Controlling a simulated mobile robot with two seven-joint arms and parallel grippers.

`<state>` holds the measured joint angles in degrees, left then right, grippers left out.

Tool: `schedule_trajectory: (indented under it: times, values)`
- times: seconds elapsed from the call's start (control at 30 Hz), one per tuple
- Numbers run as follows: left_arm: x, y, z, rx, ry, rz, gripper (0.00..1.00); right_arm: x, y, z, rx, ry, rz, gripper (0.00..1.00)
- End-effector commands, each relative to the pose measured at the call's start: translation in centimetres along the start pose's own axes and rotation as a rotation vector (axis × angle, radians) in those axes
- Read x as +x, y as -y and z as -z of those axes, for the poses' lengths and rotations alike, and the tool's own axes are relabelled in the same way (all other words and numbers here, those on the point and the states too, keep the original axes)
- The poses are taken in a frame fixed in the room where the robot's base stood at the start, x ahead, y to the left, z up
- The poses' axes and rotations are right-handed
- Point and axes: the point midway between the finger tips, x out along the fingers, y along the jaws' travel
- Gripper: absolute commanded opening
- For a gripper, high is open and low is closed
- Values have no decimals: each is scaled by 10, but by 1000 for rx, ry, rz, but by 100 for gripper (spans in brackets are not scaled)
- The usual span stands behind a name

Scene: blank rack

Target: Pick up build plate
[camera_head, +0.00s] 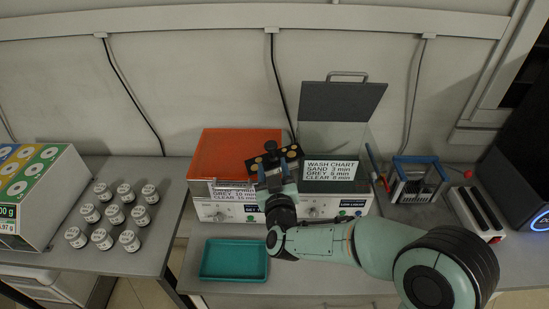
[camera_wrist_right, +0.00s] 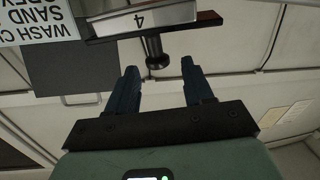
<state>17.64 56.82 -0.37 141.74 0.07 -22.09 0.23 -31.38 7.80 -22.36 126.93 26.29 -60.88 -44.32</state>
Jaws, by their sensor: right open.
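The build plate (camera_wrist_right: 152,20) shows at the top of the right wrist view as a dark slab with a white face marked 4, turned upside down in the picture. A short black knob (camera_wrist_right: 157,50) sticks out from it towards my fingers. My right gripper (camera_wrist_right: 158,66) is open, with one dark finger on each side of the knob's line. The knob is at or just beyond the fingertips; contact cannot be told. My left gripper is not in view.
An orange-lidded machine (camera_head: 225,152) and a wash machine with a raised grey lid (camera_head: 342,103) stand behind. A teal tray (camera_head: 234,260) lies in front. Several small jars (camera_head: 115,214) stand left by a box (camera_head: 40,190). A blue-handled rack (camera_head: 416,180) is right.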

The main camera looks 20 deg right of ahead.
Motion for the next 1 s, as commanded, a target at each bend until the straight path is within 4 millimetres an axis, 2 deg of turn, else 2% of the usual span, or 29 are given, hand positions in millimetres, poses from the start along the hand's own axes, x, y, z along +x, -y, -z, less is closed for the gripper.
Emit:
schedule_trajectory:
  times: [0.1, 0.33, 0.6, 0.9, 0.93, 1.0]
  values:
    - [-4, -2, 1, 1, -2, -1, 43, 18, -1, 0, -1, 0, -2, 52]
    - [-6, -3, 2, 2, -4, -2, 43, 34, -2, -3, -2, 1, -1, 52]
    - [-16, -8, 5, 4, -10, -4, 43, 72, -7, -8, -2, 0, -1, 52]
    - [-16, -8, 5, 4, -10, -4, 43, 77, -6, -10, 0, 1, 1, 52]
    - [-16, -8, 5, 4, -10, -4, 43, 77, -6, -10, 0, 1, 1, 48]
    - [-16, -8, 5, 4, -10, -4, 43, 77, -6, -10, 0, 1, 1, 26]
